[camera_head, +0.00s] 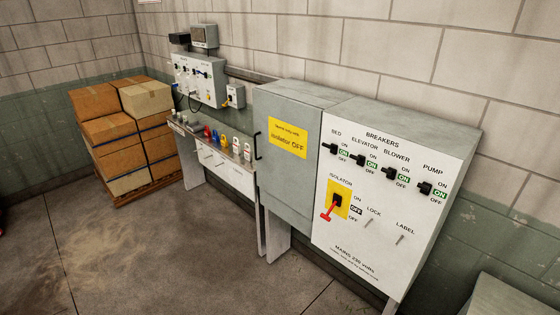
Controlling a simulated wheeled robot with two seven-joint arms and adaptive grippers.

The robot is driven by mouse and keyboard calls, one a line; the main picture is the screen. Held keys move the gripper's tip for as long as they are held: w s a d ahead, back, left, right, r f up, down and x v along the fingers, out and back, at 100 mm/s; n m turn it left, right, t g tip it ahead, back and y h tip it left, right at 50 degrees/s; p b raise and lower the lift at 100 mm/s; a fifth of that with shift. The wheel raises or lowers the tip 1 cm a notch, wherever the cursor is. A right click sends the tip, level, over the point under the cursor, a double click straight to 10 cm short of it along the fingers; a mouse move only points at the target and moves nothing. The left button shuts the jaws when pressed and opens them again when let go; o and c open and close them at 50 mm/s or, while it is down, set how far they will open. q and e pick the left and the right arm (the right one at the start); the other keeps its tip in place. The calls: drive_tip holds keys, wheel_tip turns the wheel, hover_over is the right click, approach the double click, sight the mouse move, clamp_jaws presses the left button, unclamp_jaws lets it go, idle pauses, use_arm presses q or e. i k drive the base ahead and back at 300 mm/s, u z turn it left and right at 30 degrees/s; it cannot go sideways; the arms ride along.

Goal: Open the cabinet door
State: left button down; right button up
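A grey metal cabinet (298,96) stands against the wall at the centre. Its grey door (286,185) carries a yellow sign (288,139) reading "isolator OFF". A black bar handle (257,146) is on the door's left edge. The door looks shut, and the inside of the cabinet is hidden. To its right is a white breaker panel (375,220) with several black switches and a red isolator handle (327,212) on a yellow plate. Neither of my grippers is in view.
A narrow bench (228,172) with coloured padlocks and tags stands left of the cabinet, below a wall control box (199,82). Stacked cartons (118,135) sit at the far left. A grey-green box top (515,297) is at the lower right. The concrete floor (150,245) in front is clear.

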sight(287, 132)
drive_tip(key=u, duration=0.3)
drive_tip(key=i, duration=0.35)
drive_tip(key=u, duration=1.15)
drive_tip(key=i, duration=0.8)
drive_tip(key=u, duration=0.45)
drive_tip(key=i, duration=0.9)
drive_tip(key=z, duration=0.95)
drive_tip(key=i, duration=0.75)
drive_tip(key=z, duration=0.75)
